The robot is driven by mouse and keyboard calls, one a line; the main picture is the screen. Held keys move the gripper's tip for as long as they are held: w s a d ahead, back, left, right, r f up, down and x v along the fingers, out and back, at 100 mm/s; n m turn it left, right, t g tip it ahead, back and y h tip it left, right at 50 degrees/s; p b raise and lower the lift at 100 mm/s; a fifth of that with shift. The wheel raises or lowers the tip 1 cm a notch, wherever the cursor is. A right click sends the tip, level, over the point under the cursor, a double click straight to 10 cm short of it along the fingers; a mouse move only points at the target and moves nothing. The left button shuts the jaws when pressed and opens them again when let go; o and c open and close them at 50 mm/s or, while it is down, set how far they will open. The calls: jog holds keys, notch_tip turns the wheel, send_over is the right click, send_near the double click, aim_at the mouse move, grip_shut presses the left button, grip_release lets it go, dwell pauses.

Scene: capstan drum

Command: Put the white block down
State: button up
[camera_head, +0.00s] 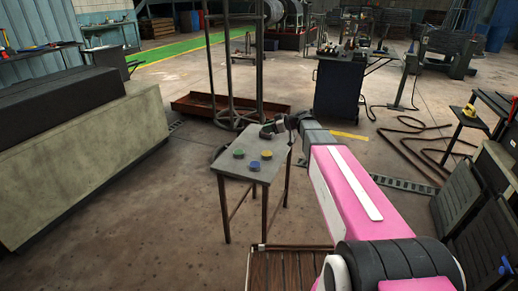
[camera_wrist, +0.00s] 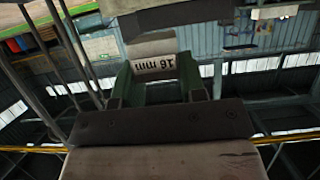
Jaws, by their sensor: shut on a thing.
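A white block (camera_wrist: 154,66) with dark "16 mm" lettering, upside down in the wrist view, sits between the jaws of my gripper (camera_head: 272,128). My gripper is shut on it. Dark and green parts frame the block on both sides and partly cover it. In the head view my gripper is at the far edge of a small grey-topped table (camera_head: 238,180), and the block is too small and hidden to make out there. I cannot tell whether the block touches the table.
A dark cart (camera_head: 338,92) is at the back right, a long concrete block (camera_head: 85,160) at left.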

jog(key=s+a, duration=0.6)
jog(key=a, duration=0.1)
send_over(271, 150)
notch_tip(271, 150, down, 7)
jog(key=shift+r, duration=0.1)
jog(key=shift+s+d+f, duration=0.1)
jog(key=shift+f, duration=1.95)
jog(key=o, duration=0.8)
jog(key=shift+f, duration=0.1)
